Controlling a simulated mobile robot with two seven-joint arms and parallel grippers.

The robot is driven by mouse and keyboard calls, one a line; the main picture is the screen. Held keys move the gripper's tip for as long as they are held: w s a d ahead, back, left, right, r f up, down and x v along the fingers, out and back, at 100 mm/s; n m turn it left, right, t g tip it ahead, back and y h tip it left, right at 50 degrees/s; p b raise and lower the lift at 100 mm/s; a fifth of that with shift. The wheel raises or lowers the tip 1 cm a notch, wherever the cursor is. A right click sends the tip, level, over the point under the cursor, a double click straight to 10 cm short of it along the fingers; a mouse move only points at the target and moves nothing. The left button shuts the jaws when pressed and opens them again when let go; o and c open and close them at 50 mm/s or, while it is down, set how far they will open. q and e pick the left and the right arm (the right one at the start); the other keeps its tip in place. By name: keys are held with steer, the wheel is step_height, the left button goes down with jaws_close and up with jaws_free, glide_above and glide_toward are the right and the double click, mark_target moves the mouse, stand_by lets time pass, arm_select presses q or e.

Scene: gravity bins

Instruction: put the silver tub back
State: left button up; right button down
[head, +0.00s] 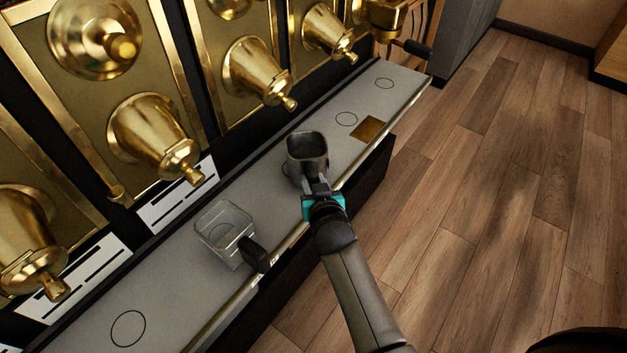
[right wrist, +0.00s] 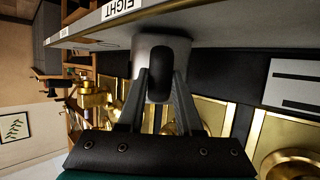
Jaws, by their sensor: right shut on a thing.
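The silver tub (head: 303,150) is a dark grey metal cup with an open top, upright over the middle of the grey shelf (head: 180,275). My right gripper (head: 317,186) is shut on its handle from the front side. In the right wrist view, the picture is upside down; the tub (right wrist: 142,55) and its black handle (right wrist: 176,52) lie between the fingers (right wrist: 160,85). I cannot tell whether its base touches the shelf. My left gripper is not in view.
A clear tub (head: 213,222) with a black handle stands on the shelf to the left. Brass dispensers (head: 155,135) line the back. Outlined circles (head: 128,328) and a brass square (head: 370,129) mark the shelf. Open wooden floor (head: 500,180) lies right.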

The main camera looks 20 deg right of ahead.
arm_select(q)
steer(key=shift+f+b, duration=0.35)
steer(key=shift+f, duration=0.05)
arm_select(e)
steer(key=shift+f, duration=0.45)
steer(key=c, duration=0.5)
jaws_free()
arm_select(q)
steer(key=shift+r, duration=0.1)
